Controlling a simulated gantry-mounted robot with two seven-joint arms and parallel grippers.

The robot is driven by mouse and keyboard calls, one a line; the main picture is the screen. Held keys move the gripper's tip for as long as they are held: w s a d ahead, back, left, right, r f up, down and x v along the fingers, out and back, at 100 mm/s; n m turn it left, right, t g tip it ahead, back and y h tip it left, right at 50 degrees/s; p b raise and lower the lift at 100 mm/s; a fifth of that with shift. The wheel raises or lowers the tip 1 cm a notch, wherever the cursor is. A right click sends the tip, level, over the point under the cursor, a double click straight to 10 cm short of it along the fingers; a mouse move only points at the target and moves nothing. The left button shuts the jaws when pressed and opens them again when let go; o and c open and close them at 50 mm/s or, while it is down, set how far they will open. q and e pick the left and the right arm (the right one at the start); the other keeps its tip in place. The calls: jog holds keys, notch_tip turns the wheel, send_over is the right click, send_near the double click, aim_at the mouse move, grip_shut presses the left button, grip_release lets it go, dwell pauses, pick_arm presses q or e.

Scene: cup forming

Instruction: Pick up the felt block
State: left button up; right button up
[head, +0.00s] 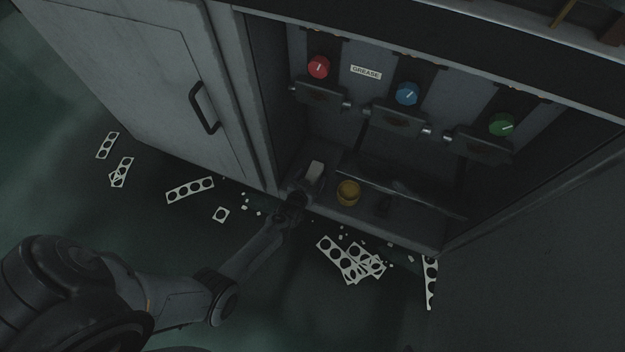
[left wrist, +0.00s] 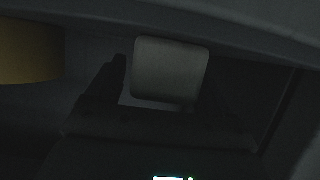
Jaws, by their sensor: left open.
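The felt block (head: 315,170) is a small pale block on the floor of the open cabinet, at its left side. My left gripper (head: 305,182) reaches into the cabinet from the lower left and is at the block. In the left wrist view the block (left wrist: 170,70) shows as a grey rounded shape between the two dark fingers of the open gripper (left wrist: 165,90). I cannot tell whether the fingers touch it. My right gripper is in neither view.
A yellow round tin (head: 348,192) stands to the right of the block. Red (head: 319,67), blue (head: 407,93) and green (head: 501,124) knobs sit above, by a GREASE label (head: 366,72). A cabinet door (head: 150,80) is at left. Punched white strips (head: 190,190) litter the floor.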

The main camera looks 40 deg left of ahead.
pick_arm(q)
jog(key=shift+w+a, duration=0.1)
jog(key=shift+w, duration=0.05)
jog(key=shift+f, duration=0.1)
jog(key=c, duration=1)
jog(key=shift+c, duration=0.2)
